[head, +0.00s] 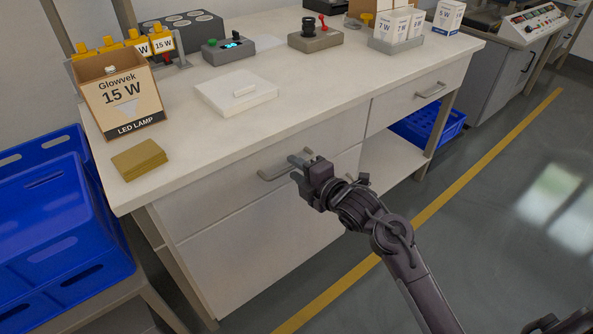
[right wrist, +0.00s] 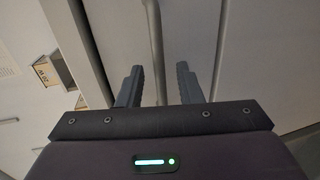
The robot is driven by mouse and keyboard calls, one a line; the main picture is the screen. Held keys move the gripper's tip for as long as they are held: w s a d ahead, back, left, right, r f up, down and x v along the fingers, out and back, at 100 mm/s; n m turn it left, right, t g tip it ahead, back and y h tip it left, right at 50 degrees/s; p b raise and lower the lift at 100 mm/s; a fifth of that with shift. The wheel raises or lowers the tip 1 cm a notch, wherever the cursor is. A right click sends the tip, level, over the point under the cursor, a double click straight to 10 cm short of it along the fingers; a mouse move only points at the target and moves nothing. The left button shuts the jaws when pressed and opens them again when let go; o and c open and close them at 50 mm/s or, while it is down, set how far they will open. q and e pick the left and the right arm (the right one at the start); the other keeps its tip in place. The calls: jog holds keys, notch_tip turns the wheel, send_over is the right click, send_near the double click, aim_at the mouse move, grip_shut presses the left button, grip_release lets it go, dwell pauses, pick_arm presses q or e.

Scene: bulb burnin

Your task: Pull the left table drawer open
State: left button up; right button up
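The left table drawer (head: 215,192) has a pale front below the white tabletop and looks flush with the table. Its grey bar handle (head: 272,175) shows in the head view, with its right end partly hidden by my right gripper (head: 299,161). In the right wrist view the handle (right wrist: 153,40) runs down the picture, in line with the gap between the fingers of my right gripper (right wrist: 160,88). The fingers stand apart, one to each side of the bar, and I see no contact. I cannot tell how deep the bar sits between them. My left gripper is not in view.
A second drawer with a handle (head: 430,90) is at the right. The tabletop (head: 330,90) carries a lamp box (head: 122,98), a white case (head: 236,93), a card stack (head: 139,160) and devices. Blue crates (head: 60,235) stand at the left. The floor in front is clear.

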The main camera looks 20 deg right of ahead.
jog(key=shift+w+a, duration=0.1)
jog(key=shift+w, duration=0.1)
jog(key=shift+c, duration=0.3)
grip_shut()
jog(key=shift+s+f, duration=0.1)
